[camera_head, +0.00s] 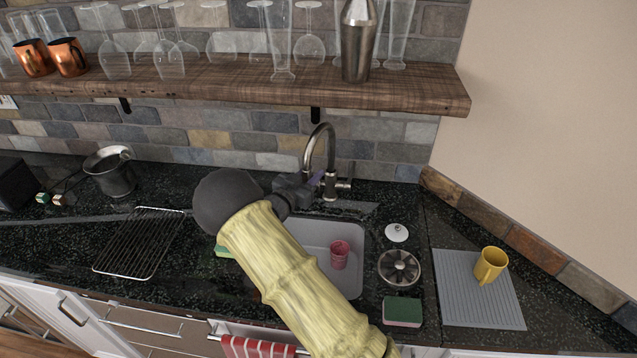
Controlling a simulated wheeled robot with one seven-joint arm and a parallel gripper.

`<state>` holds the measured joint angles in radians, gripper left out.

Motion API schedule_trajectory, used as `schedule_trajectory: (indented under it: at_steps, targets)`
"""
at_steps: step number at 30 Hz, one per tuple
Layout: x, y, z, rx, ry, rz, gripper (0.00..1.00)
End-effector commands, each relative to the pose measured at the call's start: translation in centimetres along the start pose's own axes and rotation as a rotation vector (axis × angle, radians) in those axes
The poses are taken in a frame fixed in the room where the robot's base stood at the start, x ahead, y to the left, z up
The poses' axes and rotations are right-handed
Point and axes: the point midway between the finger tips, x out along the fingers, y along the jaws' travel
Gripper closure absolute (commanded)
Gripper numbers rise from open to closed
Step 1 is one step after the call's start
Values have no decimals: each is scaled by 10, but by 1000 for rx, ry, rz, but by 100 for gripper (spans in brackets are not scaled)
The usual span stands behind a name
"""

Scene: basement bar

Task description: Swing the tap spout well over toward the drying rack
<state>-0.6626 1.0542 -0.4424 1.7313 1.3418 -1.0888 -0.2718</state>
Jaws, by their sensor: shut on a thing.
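The tap spout (306,152) is a dark metal gooseneck that rises behind the sink (352,235) and curves over toward the left and front. Its handle (345,184) is at the right of the tap base. My gripper (314,181) is at the lower end of the spout and is shut on it; my own wrist hides part of the contact. The spout end is still over the sink's back edge, well apart from the rack.
A pink cup (340,254) stands in the sink. A strainer (399,267), white lid (397,232) and green sponge (402,311) are to the right. A yellow mug (490,265) sits on a grey mat (465,308). A wooden shelf (220,88) with glasses hangs above.

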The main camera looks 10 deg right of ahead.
Motion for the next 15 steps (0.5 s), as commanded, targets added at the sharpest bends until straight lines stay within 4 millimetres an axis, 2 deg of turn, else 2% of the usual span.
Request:
schedule_trajectory:
  at_steps: [6, 15]
  targets:
    - [0, -22, 1, 4, 3, -4, 100]
    - [1, -34, -1, 2, 3, -4, 100]
